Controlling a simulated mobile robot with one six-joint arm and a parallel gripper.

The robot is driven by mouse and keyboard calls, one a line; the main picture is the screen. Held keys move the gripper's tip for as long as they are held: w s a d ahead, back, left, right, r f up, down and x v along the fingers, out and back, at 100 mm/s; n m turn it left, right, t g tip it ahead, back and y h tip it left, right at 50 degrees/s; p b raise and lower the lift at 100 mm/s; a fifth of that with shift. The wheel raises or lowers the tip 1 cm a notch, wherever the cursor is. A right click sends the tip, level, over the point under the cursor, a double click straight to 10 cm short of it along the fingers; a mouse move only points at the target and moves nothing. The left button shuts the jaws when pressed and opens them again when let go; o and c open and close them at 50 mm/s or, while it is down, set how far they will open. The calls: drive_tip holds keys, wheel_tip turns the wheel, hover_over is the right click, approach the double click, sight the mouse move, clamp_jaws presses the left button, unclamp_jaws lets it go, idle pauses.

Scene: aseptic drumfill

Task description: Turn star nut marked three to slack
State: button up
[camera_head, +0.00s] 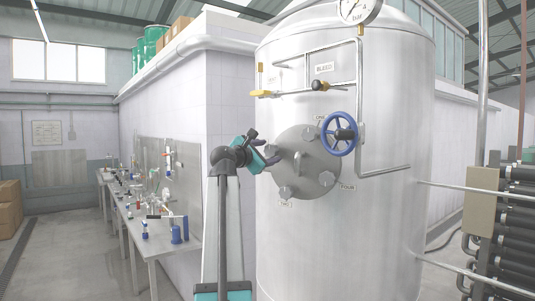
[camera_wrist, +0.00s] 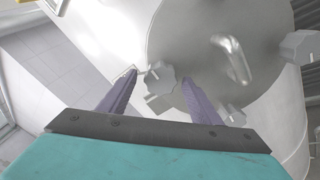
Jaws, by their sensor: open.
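A round grey hatch (camera_head: 318,160) on the steel tank carries several star nuts around its rim. One star nut (camera_wrist: 158,74) at the hatch's left edge sits between my open fingertips in the wrist view. Whether the fingers touch it is unclear. My gripper (camera_head: 272,158) is at the hatch's left edge in the head view and partly covers that nut. Its label is not readable. Another star nut (camera_head: 326,179) is at lower right by a plate reading FOUR. Others are at the top (camera_head: 309,133) and lower left (camera_head: 285,192), with small plates nearby.
A curved handle (camera_head: 298,162) stands out from the hatch. A blue handwheel (camera_head: 340,134) projects at its upper right. Pipework with a yellow-handled valve (camera_head: 261,93) runs above. A bench (camera_head: 157,246) with tools stands at left, with open floor beyond.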

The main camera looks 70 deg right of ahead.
drive_tip(key=w+a+b, duration=0.2)
drive_tip(key=a+b, duration=0.3)
drive_tip(key=a, duration=0.8)
drive_tip(key=shift+a, duration=0.15)
drive_tip(key=shift+w, duration=0.1)
